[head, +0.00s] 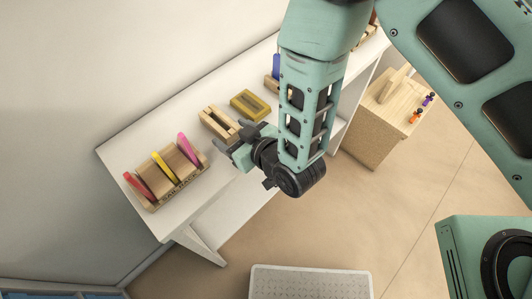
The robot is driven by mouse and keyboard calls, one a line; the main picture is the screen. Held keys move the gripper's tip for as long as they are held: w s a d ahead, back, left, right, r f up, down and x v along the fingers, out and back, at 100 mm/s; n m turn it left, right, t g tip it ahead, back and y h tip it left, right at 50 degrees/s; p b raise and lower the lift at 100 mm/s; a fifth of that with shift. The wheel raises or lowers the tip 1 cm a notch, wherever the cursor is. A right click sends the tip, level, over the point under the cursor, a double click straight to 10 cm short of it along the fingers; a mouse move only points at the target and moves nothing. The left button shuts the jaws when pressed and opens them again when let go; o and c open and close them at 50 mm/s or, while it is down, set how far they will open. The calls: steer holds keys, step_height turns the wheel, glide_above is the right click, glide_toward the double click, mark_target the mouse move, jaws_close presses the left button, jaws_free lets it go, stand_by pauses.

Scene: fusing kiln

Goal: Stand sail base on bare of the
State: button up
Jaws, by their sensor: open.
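A wooden rack (153,187) with a lettered front edge stands at the left end of the white shelf top. Upright in it are a red piece (138,185), a yellow piece (165,168) and a pink piece (188,149). A slotted wooden frame (212,123) stands to its right, then an olive-yellow frame (249,105). A blue piece (276,65) stands by another wooden block (271,84), partly behind my arm. I cannot tell which is the sail base. My gripper (234,147) is open, near the slotted frame's front side; contact is unclear.
The white shelf unit (122,152) runs along the wall. A wooden cabinet (368,140) with small orange and purple items stands at the right. A light grey perforated surface (310,284) is at the bottom. Bare shelf top shows between rack and slotted frame.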

steer(key=p+v, duration=0.4)
steer(key=v, duration=0.8)
steer(key=shift+s+d, duration=0.3)
steer(key=shift+s, duration=0.05)
